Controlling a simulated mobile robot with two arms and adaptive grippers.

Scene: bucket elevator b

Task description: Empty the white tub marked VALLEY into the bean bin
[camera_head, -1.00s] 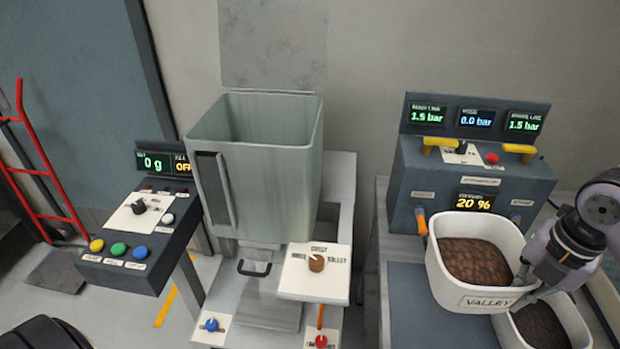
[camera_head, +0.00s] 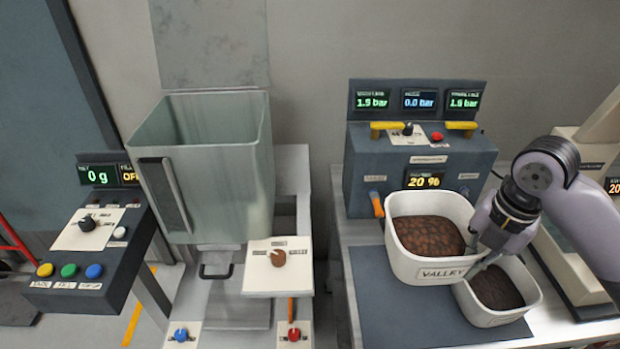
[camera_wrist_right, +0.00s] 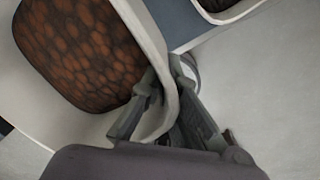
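The white tub marked VALLEY (camera_head: 440,273) is full of brown beans and hangs upright, or nearly so, over the blue mat at the right. My right gripper (camera_head: 478,262) is shut on its right rim; in the right wrist view the fingers (camera_wrist_right: 160,112) lie on both sides of the tub wall (camera_wrist_right: 150,40). The bean bin appears to be the large grey-green open container (camera_head: 200,170) left of centre; its inside bottom is hidden. My left gripper is not in view.
A gauge box (camera_head: 365,165) with yellow handles stands behind. A button console (camera_head: 90,250) is at left, a knob panel (camera_head: 290,284) below the bin.

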